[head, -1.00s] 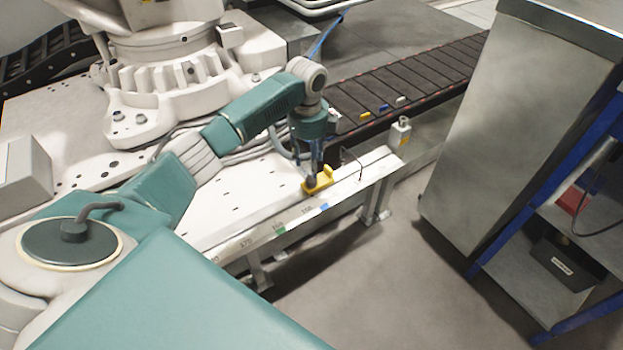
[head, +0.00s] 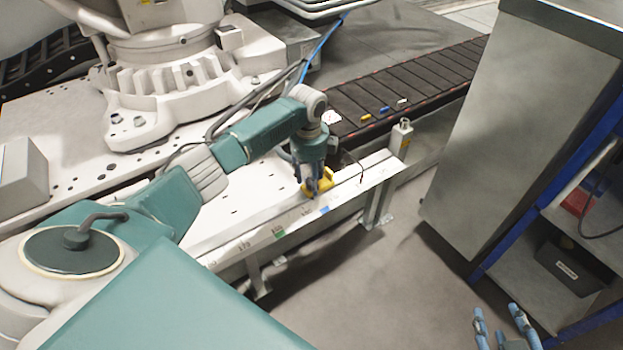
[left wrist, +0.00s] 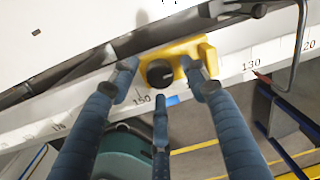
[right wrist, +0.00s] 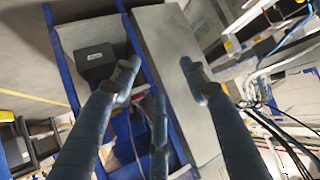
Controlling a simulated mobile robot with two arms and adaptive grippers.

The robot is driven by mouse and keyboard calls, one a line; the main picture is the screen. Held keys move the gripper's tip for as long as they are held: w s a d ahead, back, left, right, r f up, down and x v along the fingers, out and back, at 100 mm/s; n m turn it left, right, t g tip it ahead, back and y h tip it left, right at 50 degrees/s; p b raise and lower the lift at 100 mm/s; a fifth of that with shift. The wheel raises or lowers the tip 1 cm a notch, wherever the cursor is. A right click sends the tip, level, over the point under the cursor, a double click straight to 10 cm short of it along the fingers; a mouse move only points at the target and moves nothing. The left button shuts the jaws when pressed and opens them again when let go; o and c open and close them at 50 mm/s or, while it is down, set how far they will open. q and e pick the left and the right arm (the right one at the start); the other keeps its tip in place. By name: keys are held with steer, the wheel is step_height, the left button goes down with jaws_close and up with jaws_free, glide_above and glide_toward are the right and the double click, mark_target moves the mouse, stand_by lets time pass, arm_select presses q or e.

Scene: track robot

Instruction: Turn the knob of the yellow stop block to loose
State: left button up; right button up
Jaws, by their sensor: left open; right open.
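The yellow stop block (head: 328,179) sits on the white rail with the ruler scale (left wrist: 100,113). In the left wrist view the block (left wrist: 203,50) carries a round black knob (left wrist: 160,72) with a small pale mark at its right side. My left gripper (head: 316,190) is over the block and partly hides it. In the left wrist view its open fingers (left wrist: 158,78) stand around the knob, two at its sides and one below; I cannot tell whether they touch it. My right gripper (head: 503,318) is open and empty, low at the right, away from the rail.
A bent thin rod (left wrist: 298,50) stands at the rail right of the block. A small white post (head: 400,137) stands at the rail's far end. A dark conveyor (head: 420,80) runs behind. A grey cabinet (head: 510,140) and blue-framed shelf (right wrist: 165,110) stand at the right.

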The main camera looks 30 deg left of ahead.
arm_select(q)
steer(key=c, duration=1.2)
steer(key=shift+o, duration=0.2)
